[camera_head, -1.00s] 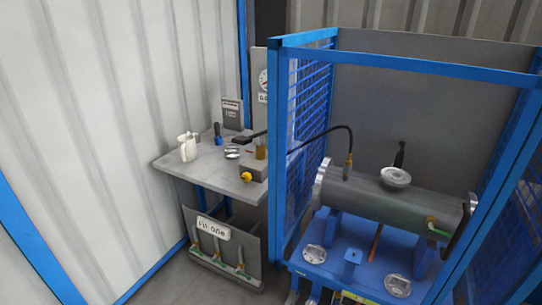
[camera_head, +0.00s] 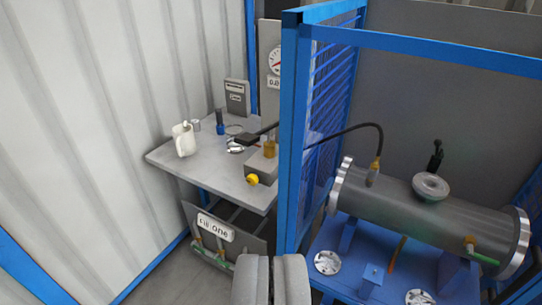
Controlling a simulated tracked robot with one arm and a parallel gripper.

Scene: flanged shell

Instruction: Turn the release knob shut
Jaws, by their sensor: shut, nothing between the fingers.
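A yellow knob (camera_head: 252,180), which looks like the release knob, sits on the front of a grey pump block (camera_head: 261,167) at the bench's front right corner. Its turn position is too small to read. My gripper (camera_head: 271,262) is at the bottom middle of the view, its two grey fingers together with nothing between them. It appears below the knob in the picture, nearer the camera and apart from it. A black hose (camera_head: 352,128) runs to the grey flanged shell (camera_head: 405,205) on a blue stand.
A blue cage post (camera_head: 293,130) stands just right of the pump block, with mesh behind it. The bench (camera_head: 200,165) holds a white jug (camera_head: 183,139) and small parts. A dial gauge (camera_head: 276,62) is behind. A labelled crate (camera_head: 215,228) is below the bench.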

